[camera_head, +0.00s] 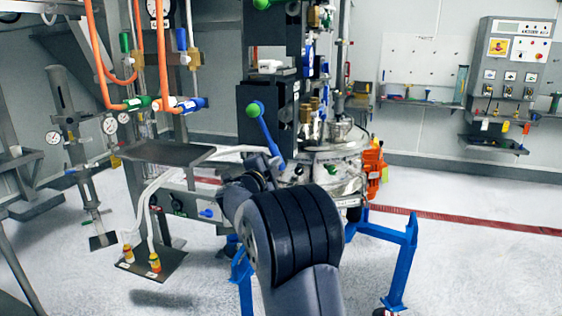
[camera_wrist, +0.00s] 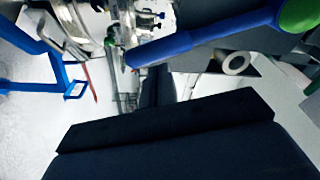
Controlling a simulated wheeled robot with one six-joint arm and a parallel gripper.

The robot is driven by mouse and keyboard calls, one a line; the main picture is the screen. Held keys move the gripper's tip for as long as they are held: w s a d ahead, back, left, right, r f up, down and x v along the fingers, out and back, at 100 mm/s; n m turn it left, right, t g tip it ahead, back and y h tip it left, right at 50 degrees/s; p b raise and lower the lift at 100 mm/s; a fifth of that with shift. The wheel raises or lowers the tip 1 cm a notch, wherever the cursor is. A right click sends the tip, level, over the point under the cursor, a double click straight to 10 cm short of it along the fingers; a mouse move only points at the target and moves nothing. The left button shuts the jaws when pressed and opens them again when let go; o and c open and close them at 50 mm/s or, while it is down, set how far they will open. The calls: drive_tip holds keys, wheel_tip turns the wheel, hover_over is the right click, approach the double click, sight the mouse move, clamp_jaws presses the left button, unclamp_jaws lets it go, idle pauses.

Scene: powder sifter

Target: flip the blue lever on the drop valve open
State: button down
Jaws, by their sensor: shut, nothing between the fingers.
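The blue lever (camera_head: 268,134) with a green ball knob (camera_head: 253,110) is on the dark upright equipment in the middle of the head view. Its rod slants from the knob at upper left down to the right. In the wrist view the blue rod (camera_wrist: 200,40) crosses the top, with the green knob (camera_wrist: 299,14) at upper right. My gripper (camera_head: 262,172) is close to the rod's lower end, partly hidden by my wrist. My gripper (camera_wrist: 158,88) is shut and empty, below the rod in the wrist view. I cannot tell whether it touches the lever.
A steel vessel (camera_head: 335,170) stands behind my arm on a blue frame (camera_head: 400,265). A grey shelf (camera_head: 165,153) and orange hoses (camera_head: 95,50) are at left. A wall panel (camera_head: 512,65) is at far right. The floor at right is clear.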

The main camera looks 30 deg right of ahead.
drive_tip(key=v, duration=0.7)
drive_tip(key=shift+s+b, duration=0.4)
drive_tip(key=shift+w+r, duration=0.1)
drive_tip(key=shift+r, duration=0.05)
drive_tip(key=p+x, duration=0.1)
drive_tip(key=x, duration=0.6)
drive_tip(key=shift+w+d, duration=0.15)
drive_tip(key=shift+w, duration=0.1)
